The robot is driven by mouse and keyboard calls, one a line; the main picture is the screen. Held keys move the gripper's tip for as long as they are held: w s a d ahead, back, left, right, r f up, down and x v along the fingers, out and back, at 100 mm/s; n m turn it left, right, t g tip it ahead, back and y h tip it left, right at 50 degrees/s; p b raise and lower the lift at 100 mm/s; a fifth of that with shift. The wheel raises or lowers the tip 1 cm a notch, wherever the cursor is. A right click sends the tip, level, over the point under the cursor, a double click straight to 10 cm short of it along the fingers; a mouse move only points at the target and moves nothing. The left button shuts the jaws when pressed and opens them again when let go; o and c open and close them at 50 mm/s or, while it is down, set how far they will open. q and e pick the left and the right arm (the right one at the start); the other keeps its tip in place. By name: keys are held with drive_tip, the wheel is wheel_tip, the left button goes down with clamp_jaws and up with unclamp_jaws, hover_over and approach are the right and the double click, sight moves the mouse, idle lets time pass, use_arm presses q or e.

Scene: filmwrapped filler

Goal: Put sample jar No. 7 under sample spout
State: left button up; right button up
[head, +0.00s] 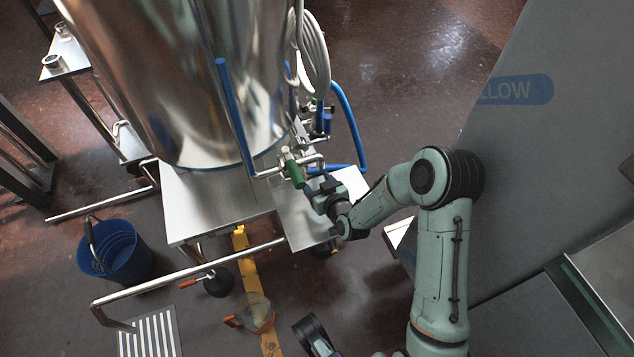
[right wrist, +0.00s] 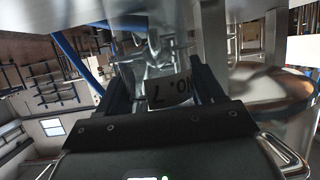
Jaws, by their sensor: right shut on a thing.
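My right gripper (head: 322,190) is shut on sample jar No. 7, just beside the spout pipework at the tank's foot. In the right wrist view the jar's label (right wrist: 170,91), reading "NO. 7" upside down, shows between the two fingers. Most of the jar is hidden by the fingers and the gripper body. The sample spout (head: 292,170), with a green handle, sits on the pipework above the small steel shelf (head: 305,225). I cannot tell whether the jar rests on the shelf or is directly under the outlet.
The big steel tank (head: 190,80) stands behind the spout, with blue pipes (head: 235,115) close to my gripper. A tubular rail (head: 190,271) runs in front. A blue bucket (head: 118,262) stands on the floor at left. A side table with small jars (head: 52,62) is at far left.

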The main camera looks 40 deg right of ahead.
drive_tip(key=shift+f, duration=0.2)
drive_tip(key=o, duration=1.1)
use_arm(q)
drive_tip(key=shift+s+f, duration=0.25)
use_arm(e)
drive_tip(key=shift+r, duration=0.15)
use_arm(q)
wheel_tip(320, 180, up, 6)
drive_tip(key=d+p, duration=0.2)
drive_tip(key=p, duration=0.2)
drive_tip(key=shift+s+d+m+h, duration=0.3)
drive_tip(key=shift+s, duration=0.1)
use_arm(e)
drive_tip(key=v, duration=1.2)
use_arm(q)
drive_tip(key=shift+f, duration=0.1)
